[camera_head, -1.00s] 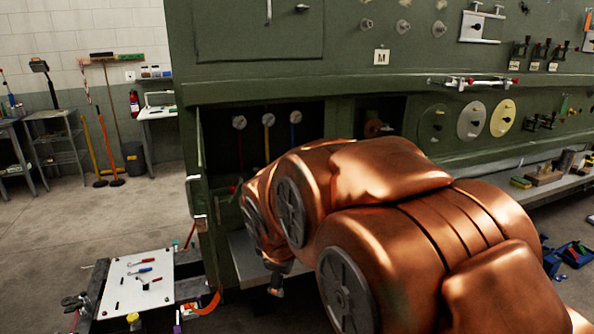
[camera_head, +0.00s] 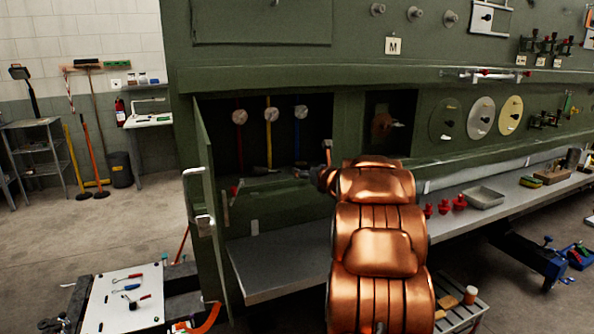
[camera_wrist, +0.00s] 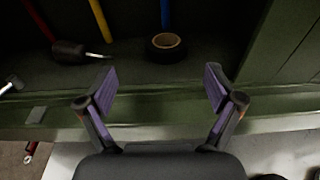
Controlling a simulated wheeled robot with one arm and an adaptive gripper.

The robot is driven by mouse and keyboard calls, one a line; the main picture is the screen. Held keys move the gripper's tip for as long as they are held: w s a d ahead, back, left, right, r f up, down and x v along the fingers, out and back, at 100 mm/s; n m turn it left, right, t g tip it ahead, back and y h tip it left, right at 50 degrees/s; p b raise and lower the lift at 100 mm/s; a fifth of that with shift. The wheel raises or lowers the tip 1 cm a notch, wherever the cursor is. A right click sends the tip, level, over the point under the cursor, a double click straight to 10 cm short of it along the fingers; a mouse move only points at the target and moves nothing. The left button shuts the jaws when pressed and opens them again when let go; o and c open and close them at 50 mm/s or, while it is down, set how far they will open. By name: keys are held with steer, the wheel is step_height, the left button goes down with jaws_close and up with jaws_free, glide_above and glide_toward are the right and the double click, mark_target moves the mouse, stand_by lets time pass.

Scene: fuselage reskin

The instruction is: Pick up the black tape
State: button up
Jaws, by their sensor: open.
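The black tape (camera_wrist: 167,53) is a dark roll with a tan core. In the wrist view it lies on the floor of the open green compartment, below the foot of a blue pipe. My gripper (camera_wrist: 162,82) is open and empty. Its two fingers with purple inner pads point into the compartment, and the tape shows beyond the fingertips, between their lines and apart from them. In the head view my gripper (camera_head: 326,165) is small at the compartment opening. The tape cannot be made out surely there.
A dark-handled tool with a metal shaft (camera_wrist: 72,51) lies left of the tape. Red, yellow and blue pipes with gauges (camera_head: 270,115) run down the compartment back. An open door (camera_head: 205,195) stands at its left; a grey shelf (camera_head: 275,270) sits below.

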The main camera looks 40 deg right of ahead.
mark_target(299, 163)
steer(key=shift+w+d+n, duration=0.2)
steer(key=shift+d+n, duration=0.05)
steer(key=shift+n, duration=0.05)
steer(key=shift+p+x, duration=0.55)
steer(key=shift+x, duration=0.5)
steer(key=shift+d+p+x, duration=0.25)
steer(key=shift+p+x, duration=1.25)
steer(key=shift+x, duration=0.5)
steer(key=shift+w+d+f, duration=0.1)
steer(key=shift+w+d, duration=0.1)
steer(key=shift+w, duration=0.25)
steer(key=c, duration=1.1)
